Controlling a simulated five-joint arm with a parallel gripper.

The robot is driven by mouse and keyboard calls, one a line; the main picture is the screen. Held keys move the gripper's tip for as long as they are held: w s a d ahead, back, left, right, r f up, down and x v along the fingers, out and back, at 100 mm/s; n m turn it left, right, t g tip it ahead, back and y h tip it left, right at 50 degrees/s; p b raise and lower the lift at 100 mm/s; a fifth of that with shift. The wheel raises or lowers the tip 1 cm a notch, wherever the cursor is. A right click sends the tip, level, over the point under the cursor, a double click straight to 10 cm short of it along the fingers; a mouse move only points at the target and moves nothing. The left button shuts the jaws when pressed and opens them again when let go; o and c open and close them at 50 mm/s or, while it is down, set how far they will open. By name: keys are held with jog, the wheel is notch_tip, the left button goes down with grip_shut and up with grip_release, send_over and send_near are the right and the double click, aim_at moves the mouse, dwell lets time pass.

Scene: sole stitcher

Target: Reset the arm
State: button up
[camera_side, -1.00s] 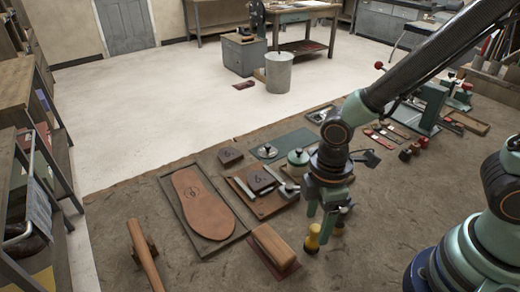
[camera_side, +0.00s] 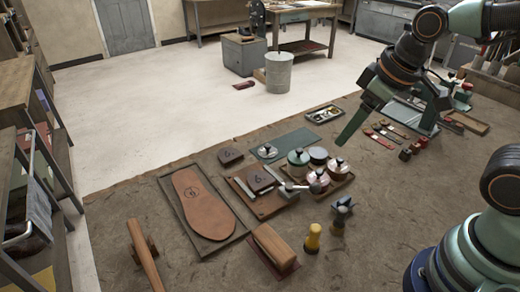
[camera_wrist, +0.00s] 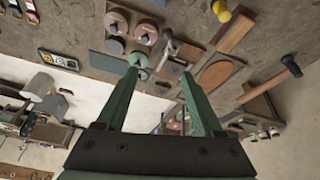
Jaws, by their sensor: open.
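My gripper (camera_side: 352,125) is raised above the bench at the upper right in the side view, with its fingers tilted down and to the left. In the wrist view my gripper (camera_wrist: 158,75) shows its two green fingers spread apart with nothing held between them. It is clear of the bench top and touches nothing that I can see. One finger largely hides the other in the side view.
The brown bench mat (camera_side: 370,235) holds a leather sole (camera_side: 202,203) in a tray, a yellow-handled tool (camera_side: 313,237), a wooden block (camera_side: 271,244), round lidded pots (camera_side: 298,160) and a hammer (camera_side: 145,255).

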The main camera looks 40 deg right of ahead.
jog(key=d+r+m, duration=0.1)
jog(key=d+r+m+t, duration=0.1)
jog(key=d+m, duration=0.1)
jog(key=shift+s+d+r+h, duration=0.1)
jog(key=shift+d+r+h, duration=0.15)
jog(key=shift+r+h, duration=0.05)
